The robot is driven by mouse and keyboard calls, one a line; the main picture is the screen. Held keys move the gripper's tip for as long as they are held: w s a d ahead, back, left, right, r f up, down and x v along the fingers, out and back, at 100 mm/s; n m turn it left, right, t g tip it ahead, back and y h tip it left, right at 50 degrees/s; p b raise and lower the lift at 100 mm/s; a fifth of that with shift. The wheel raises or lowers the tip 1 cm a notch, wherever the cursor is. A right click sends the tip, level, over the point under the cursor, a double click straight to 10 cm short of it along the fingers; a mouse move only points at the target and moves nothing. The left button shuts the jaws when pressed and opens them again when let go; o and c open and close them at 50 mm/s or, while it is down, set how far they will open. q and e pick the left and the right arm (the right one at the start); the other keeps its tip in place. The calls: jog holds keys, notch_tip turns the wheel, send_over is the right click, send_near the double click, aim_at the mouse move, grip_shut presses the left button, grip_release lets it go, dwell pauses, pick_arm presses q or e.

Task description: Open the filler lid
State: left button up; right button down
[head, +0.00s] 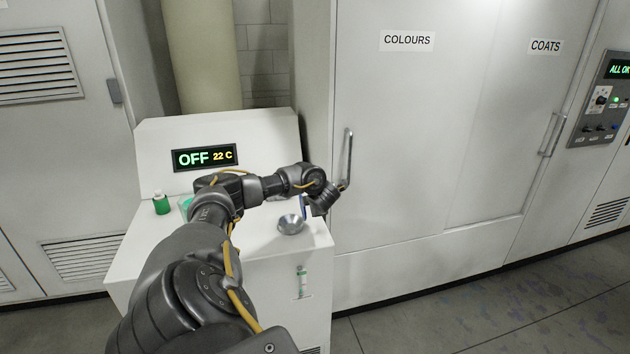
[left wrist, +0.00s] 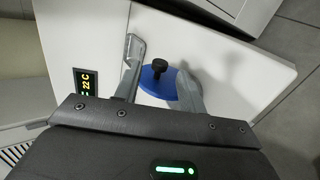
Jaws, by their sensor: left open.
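The filler lid is a blue disc with a black knob (left wrist: 160,72) in the left wrist view. My right gripper is not in view.
The white machine (head: 255,280) has a display (head: 205,157) reading OFF 22 C. A tall cabinet (head: 400,150) with a vertical handle (head: 346,158) stands close on the right of the gripper.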

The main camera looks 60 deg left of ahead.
pick_arm(q)
jog(key=shift+p+v, duration=0.5)
jog(key=shift+v, duration=2.35)
jog(key=shift+w+a, duration=0.1)
